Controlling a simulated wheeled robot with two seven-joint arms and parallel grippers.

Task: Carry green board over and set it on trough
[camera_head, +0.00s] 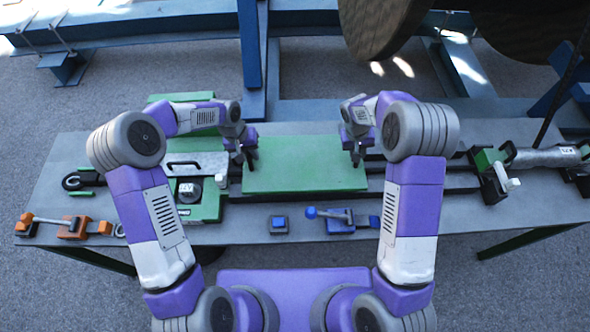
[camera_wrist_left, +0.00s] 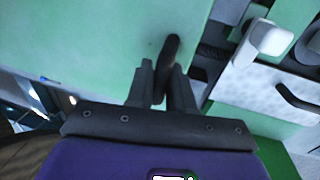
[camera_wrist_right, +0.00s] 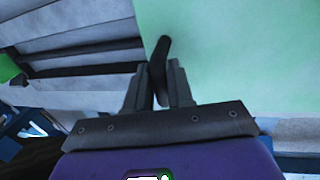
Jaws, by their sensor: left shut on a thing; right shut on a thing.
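The green board (camera_head: 305,165) is a flat rectangle in the middle of the head view, across the dark, long trough (camera_head: 452,182) on the table. My left gripper (camera_head: 243,157) is shut on a dark handle (camera_wrist_left: 170,55) at the board's left end. My right gripper (camera_head: 355,157) is shut on a similar dark handle (camera_wrist_right: 160,52) at its right end. The board looks roughly level. It hides the middle of the trough, and I cannot tell whether it touches it. The trough's rails also show in the right wrist view (camera_wrist_right: 85,52).
A green-and-grey clamp (camera_head: 195,165) stands left of the board. A grey cylinder fixture (camera_head: 545,157) is at the right. Orange tools (camera_head: 70,226), a small blue block (camera_head: 278,224) and a blue-handled tool (camera_head: 335,218) lie along the front. Large reels (camera_head: 385,25) stand behind.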

